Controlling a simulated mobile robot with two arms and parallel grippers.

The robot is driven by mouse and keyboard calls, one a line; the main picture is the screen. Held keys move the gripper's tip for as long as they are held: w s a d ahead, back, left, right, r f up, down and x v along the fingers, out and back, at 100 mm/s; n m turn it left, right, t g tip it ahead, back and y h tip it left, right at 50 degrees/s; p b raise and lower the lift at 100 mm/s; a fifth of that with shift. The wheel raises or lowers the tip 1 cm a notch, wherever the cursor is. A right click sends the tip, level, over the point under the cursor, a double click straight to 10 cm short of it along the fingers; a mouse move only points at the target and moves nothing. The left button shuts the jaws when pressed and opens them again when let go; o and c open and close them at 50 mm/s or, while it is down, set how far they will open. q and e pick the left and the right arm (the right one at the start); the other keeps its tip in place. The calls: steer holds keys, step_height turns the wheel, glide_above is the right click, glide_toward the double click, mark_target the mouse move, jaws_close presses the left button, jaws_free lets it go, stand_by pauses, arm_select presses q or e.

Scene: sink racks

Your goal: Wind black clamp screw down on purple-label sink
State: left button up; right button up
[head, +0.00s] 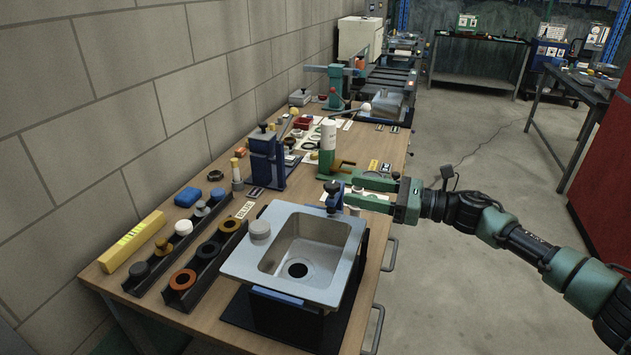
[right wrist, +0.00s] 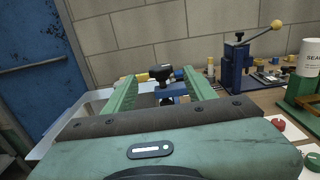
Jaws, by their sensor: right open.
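A grey metal sink (head: 318,232) sits on a dark stand on the bench in the head view. A blue clamp (head: 334,197) stands at its back right edge. In the right wrist view the clamp's black screw head (right wrist: 160,73) shows above the blue clamp body (right wrist: 181,94). My right gripper (head: 346,188) reaches in from the right at the clamp. Its two green fingers (right wrist: 163,92) are open, one on each side of the screw head as seen from the wrist; contact is not visible. I cannot make out a purple label. My left gripper is not in view.
Black racks with rings (head: 207,252) lie left of the sink. A blue press (head: 266,155) and a green stand with a white cylinder (head: 327,146) are behind.

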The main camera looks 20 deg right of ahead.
mark_target(333, 184)
steer(key=p+x, duration=0.2)
steer(key=x, duration=0.3)
steer(key=shift+w+a+r, duration=0.15)
steer(key=shift+w+a, duration=0.25)
steer(key=shift+a, duration=0.2)
jaws_close()
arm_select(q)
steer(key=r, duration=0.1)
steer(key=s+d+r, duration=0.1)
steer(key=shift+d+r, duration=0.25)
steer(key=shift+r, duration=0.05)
arm_select(e)
steer(key=shift+m+t+h, duration=0.4)
steer(key=shift+t, duration=0.1)
